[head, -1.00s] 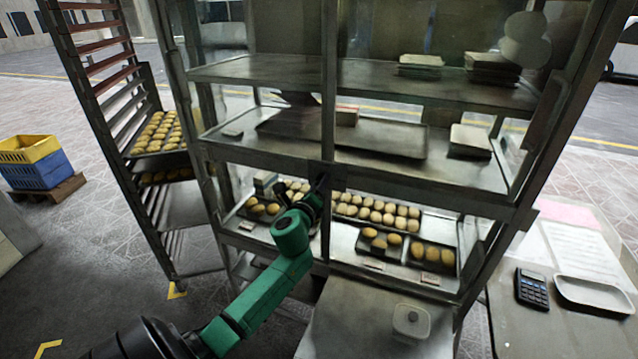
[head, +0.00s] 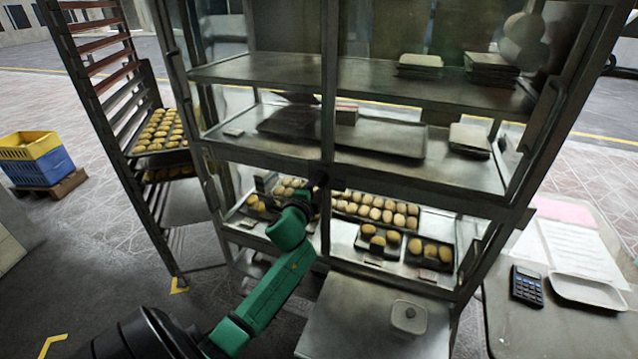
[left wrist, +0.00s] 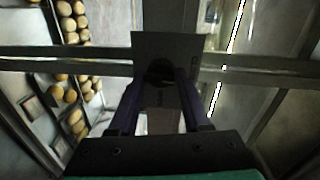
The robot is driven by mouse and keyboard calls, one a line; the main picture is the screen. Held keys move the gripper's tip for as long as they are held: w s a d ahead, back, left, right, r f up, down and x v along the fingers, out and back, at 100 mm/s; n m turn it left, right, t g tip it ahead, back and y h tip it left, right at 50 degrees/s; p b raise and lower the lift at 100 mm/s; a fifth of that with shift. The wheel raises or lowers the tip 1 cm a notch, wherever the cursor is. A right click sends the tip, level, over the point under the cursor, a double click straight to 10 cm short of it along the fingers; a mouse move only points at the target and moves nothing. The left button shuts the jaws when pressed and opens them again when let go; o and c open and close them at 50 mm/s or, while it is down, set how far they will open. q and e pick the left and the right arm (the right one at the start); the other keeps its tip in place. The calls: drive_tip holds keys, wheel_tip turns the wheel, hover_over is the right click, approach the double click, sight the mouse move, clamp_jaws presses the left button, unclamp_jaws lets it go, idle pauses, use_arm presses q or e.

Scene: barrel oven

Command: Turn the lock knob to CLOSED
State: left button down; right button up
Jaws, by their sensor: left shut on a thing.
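The lock knob (left wrist: 160,70) is a small dark round piece on a dark plate (left wrist: 180,44) at the cabinet's middle post. In the left wrist view it sits between my left gripper's fingers (left wrist: 161,80), which are shut on it. Faint marks show at the plate's right side, too dim to read, so I cannot tell the knob's setting. In the head view my left gripper (head: 313,187) reaches up to the post from below, and its fingers and the wrist hide most of the knob. My right gripper is not in view.
The glass-fronted cabinet (head: 430,180) holds trays of buns behind its doors. A steel shelf (head: 365,310) with a white lidded container (head: 409,316) juts out below. A tray rack (head: 120,110) stands left. A side table (head: 500,310) with a calculator (head: 526,285) stands right.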

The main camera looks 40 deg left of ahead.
use_arm(q)
drive_tip(key=shift+r+n, duration=0.2)
drive_tip(key=shift+n, duration=0.3)
drive_tip(key=shift+c, duration=2)
unclamp_jaws()
drive_tip(key=shift+f, duration=0.1)
drive_tip(key=shift+s, duration=0.1)
drive_tip(key=shift+s+d+f, duration=0.1)
drive_tip(key=shift+s+d, duration=0.05)
drive_tip(key=shift+s, duration=0.2)
drive_tip(key=b+v, duration=0.2)
drive_tip(key=v, duration=1.1)
drive_tip(key=shift+s, duration=0.3)
